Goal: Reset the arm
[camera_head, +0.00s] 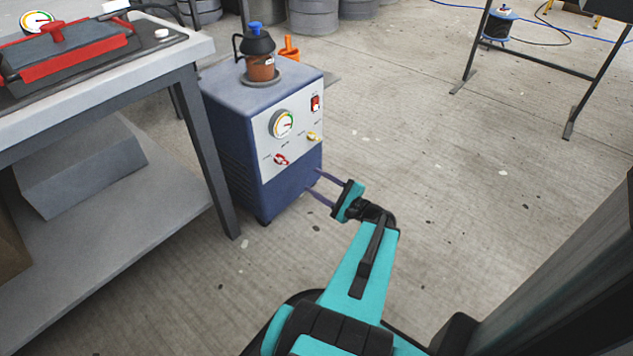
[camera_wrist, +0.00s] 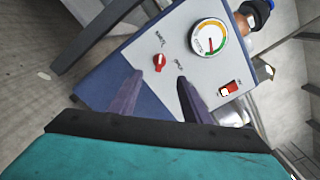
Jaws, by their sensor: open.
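My gripper (camera_head: 324,188) is open and empty, with its two thin dark fingers apart. In the head view it points left toward the lower right side of the blue pump cabinet (camera_head: 240,178). In the wrist view my gripper (camera_wrist: 158,95) shows its fingers in front of the cabinet's pale control panel (camera_wrist: 190,45). The panel carries a round gauge (camera_head: 282,124), a red switch (camera_head: 315,103), a red knob (camera_head: 281,160) and a yellow knob (camera_head: 312,136). The yellow knob is not clear in the wrist view. I cannot tell whether the fingertips touch the cabinet.
A workbench (camera_head: 110,92) with a red and black mould (camera_head: 70,55) stands at the left. A dark pot with a blue cap (camera_head: 258,52) stands on the cabinet. The middle floor is clear.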

